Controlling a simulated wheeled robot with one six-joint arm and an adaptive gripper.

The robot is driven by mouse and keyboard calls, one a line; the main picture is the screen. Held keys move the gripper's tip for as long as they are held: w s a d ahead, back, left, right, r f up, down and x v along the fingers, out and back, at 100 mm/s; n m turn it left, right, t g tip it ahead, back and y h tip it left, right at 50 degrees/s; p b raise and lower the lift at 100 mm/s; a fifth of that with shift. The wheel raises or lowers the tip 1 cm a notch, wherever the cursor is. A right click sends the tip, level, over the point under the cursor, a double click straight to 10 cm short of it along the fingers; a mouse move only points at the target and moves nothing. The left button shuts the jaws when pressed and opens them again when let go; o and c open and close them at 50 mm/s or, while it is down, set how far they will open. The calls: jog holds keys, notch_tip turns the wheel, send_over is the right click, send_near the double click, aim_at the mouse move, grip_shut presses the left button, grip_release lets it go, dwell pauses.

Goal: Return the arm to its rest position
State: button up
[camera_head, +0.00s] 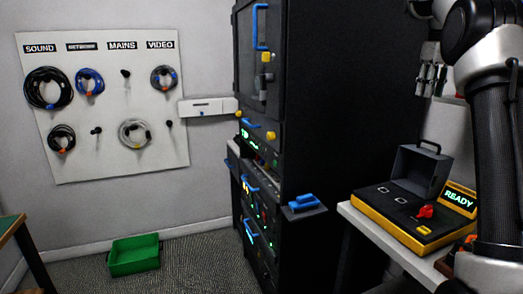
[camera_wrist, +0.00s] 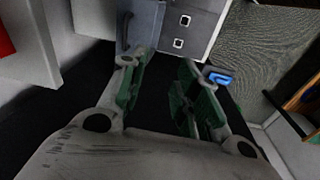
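Past the fingertips is a grey surface (camera_wrist: 190,28) with two white-framed squares. A small blue piece (camera_wrist: 219,78) shows just beyond the right finger.
A yellow-and-black tester (camera_head: 400,215) reading READY sits on a white bench (camera_head: 365,222) close to my arm. A cable board (camera_head: 105,105) hangs left; a green bin (camera_head: 134,256) is on the floor.

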jog(key=s+a+r+m+t, duration=0.1)
jog(key=s+a, duration=0.8)
jog(key=s, duration=0.2)
jog(key=s+a+f+m+t, duration=0.1)
jog(key=s+a+f, duration=0.3)
jog(key=s+f, duration=0.5)
jog(key=s+a+f+m+t, duration=0.1)
jog(key=s+a+f, duration=0.3)
jog(key=s+f, duration=0.5)
jog(key=s, duration=0.7)
jog(key=shift+s+a, duration=0.3)
